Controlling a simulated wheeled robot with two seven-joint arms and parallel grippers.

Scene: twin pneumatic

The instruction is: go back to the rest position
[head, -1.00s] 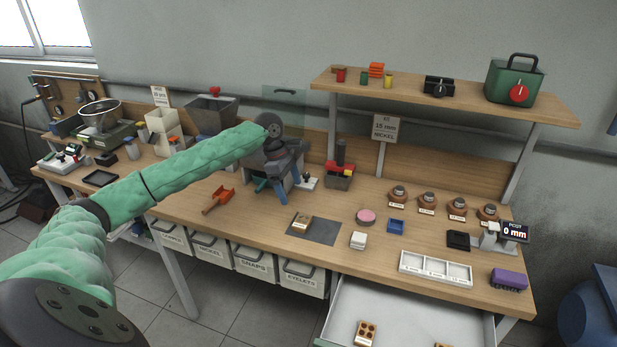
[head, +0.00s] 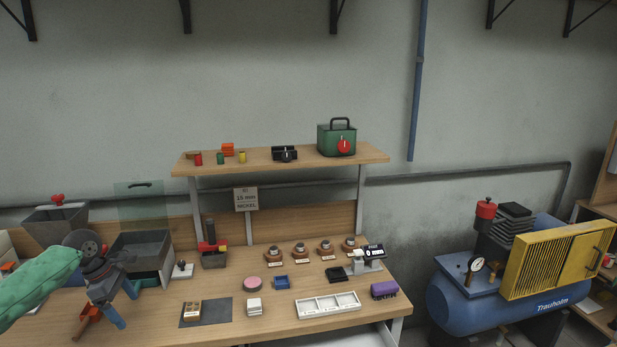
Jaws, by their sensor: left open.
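My left gripper (head: 116,305) is at the lower left of the head view, at the end of my green-sleeved arm. Its two blue fingers are apart, with nothing seen between them. It hangs over the left part of the wooden workbench (head: 260,320), in front of a grey bin (head: 141,245). An orange-handled tool (head: 86,328) shows below and beside the fingers; I cannot tell how far it is from them. My right gripper is not in view.
A grey mat (head: 217,312) with a small wooden block, a white divided tray (head: 328,305) and a purple item (head: 384,290) lie on the bench. A shelf (head: 280,163) stands over its back. A blue compressor (head: 520,305) stands to the right on the floor.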

